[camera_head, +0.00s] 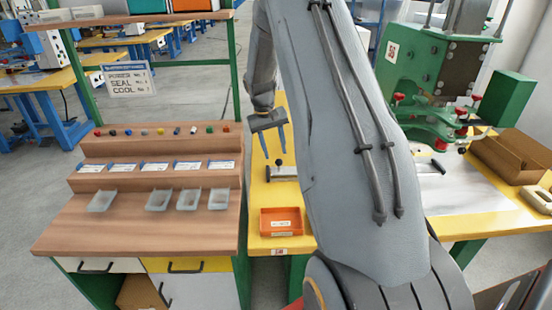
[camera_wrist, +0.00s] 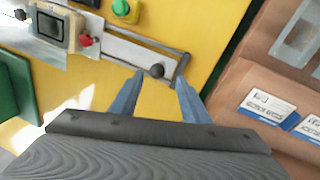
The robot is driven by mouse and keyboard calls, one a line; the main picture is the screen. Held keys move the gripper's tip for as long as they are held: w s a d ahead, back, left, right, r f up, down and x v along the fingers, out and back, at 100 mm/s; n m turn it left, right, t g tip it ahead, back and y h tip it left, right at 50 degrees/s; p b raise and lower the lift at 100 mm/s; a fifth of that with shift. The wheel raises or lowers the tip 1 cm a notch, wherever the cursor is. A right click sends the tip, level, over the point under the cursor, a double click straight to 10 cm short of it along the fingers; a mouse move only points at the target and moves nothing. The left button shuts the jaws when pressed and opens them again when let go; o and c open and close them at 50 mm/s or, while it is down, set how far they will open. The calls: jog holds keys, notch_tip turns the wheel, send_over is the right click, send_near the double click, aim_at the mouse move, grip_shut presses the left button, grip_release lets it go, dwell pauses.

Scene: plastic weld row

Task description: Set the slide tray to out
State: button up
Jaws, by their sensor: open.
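The slide tray (camera_wrist: 120,51) is a flat grey metal strip with a dark bar across its end and a round black knob (camera_wrist: 157,70) near that end. In the head view the tray (camera_head: 292,172) lies on the yellow bench, partly hidden behind my arm. My gripper (camera_head: 274,152) is open, pointing down above the tray's knob end. In the wrist view the blue fingers of my gripper (camera_wrist: 159,82) are apart, with the knob appearing between and just beyond their tips. I cannot tell whether they touch the tray. Nothing is held.
A device with a small screen (camera_wrist: 52,29) and red knob sits at the tray's other end. A green button (camera_wrist: 125,9) is beside the tray. An orange bin (camera_head: 281,221) stands nearer on the bench. A wooden stepped bench (camera_head: 215,235) is at left, a green press (camera_head: 413,62) at right.

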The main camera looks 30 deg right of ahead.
jog(key=shift+w+a+r, duration=0.1)
jog(key=shift+a+r, duration=0.05)
jog(key=shift+r, duration=0.75)
jog(key=shift+a+r, duration=0.15)
jog(key=shift+r, duration=0.7)
